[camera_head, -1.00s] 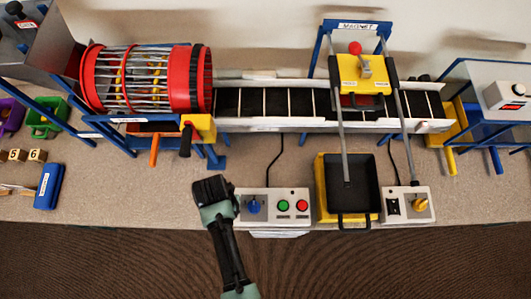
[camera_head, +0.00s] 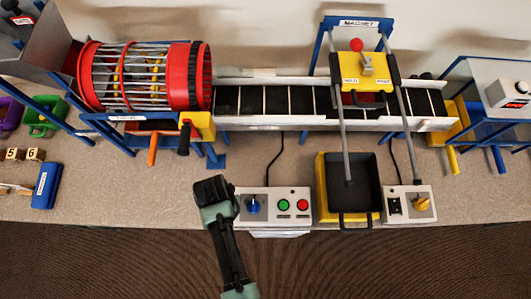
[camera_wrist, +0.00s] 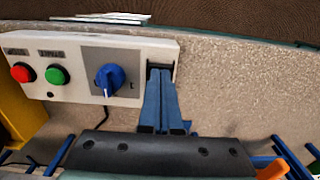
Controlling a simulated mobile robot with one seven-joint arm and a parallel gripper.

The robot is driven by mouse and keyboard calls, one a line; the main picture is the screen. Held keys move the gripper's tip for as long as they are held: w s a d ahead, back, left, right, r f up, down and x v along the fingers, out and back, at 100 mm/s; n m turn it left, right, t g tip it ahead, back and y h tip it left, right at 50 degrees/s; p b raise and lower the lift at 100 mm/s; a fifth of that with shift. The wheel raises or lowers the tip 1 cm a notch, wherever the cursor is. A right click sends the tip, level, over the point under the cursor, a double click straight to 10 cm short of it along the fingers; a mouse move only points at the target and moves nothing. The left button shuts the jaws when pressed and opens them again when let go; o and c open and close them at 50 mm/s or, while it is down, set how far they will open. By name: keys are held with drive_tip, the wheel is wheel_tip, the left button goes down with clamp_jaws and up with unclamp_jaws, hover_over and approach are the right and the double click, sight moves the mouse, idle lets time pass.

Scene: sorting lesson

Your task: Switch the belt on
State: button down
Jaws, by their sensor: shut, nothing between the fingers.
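The belt (camera_head: 262,101) is a dark conveyor with pale cross slats, running along the back of the table in the head view. A pale control box (camera_head: 243,208) at the table's front edge carries a blue knob (camera_head: 253,206), a green button (camera_head: 284,204) and a red button (camera_head: 302,204). The wrist view shows the same blue knob (camera_wrist: 110,78), green button (camera_wrist: 57,75) and red button (camera_wrist: 22,72). My gripper (camera_head: 228,191) is shut and empty at the box's knob end. In the wrist view its fingertips (camera_wrist: 160,72) overlap the box's end, beside the knob; contact is unclear.

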drive_tip(key=shift+f, duration=0.15)
wheel_tip(320, 180, up, 7)
drive_tip(key=p, duration=0.7)
idle(0.7)
